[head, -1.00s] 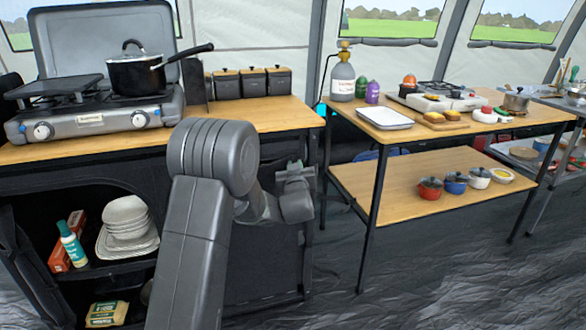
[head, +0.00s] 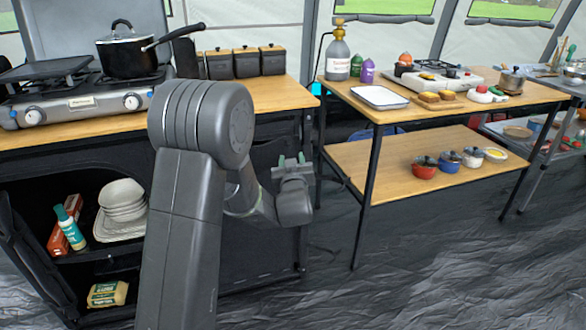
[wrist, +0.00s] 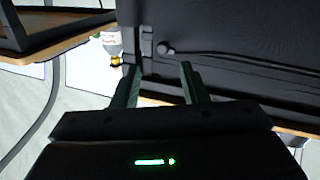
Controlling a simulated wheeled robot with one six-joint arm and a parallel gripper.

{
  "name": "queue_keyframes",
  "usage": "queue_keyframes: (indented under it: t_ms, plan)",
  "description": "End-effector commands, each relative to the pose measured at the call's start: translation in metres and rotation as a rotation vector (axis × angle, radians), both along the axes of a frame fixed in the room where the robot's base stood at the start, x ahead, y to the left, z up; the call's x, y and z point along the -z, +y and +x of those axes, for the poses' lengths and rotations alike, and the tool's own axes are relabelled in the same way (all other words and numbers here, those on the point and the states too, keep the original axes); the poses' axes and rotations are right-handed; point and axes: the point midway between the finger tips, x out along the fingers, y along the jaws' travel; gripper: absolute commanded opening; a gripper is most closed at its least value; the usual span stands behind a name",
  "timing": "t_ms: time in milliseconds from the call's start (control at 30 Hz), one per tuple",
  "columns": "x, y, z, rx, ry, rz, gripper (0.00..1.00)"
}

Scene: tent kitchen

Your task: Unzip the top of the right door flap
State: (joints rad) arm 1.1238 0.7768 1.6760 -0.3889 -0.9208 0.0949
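The right door flap (head: 267,240) is the dark, closed front of the kitchen unit, right of the open compartment. In the head view my arm hides part of it. In the wrist view a dark panel (wrist: 235,35) fills the upper right, with a small rounded knob and a cord-like line (wrist: 167,48) on it. I cannot tell for sure whether this is the zip pull. My gripper (head: 291,160) is near the unit's right end, below the countertop. In the wrist view my gripper (wrist: 160,68) has two greenish fingers spread apart, with nothing between them.
The wooden countertop (head: 275,95) overhangs above the gripper and carries a stove (head: 80,105) and a black pot (head: 130,55). A second table (head: 440,118) stands to the right. The dark groundsheet (head: 430,270) in front is clear.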

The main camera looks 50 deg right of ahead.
Motion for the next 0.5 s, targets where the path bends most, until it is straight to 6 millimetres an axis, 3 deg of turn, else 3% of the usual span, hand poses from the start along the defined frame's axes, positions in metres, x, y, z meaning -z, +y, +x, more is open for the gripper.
queue_keyframes:
  t_ms: [200, 500]
  plan:
    - [-0.001, 0.028, -0.027, 0.001, 0.001, 0.0, 0.4]
    - [0.0, 0.04, -0.039, 0.001, 0.001, -0.001, 0.4]
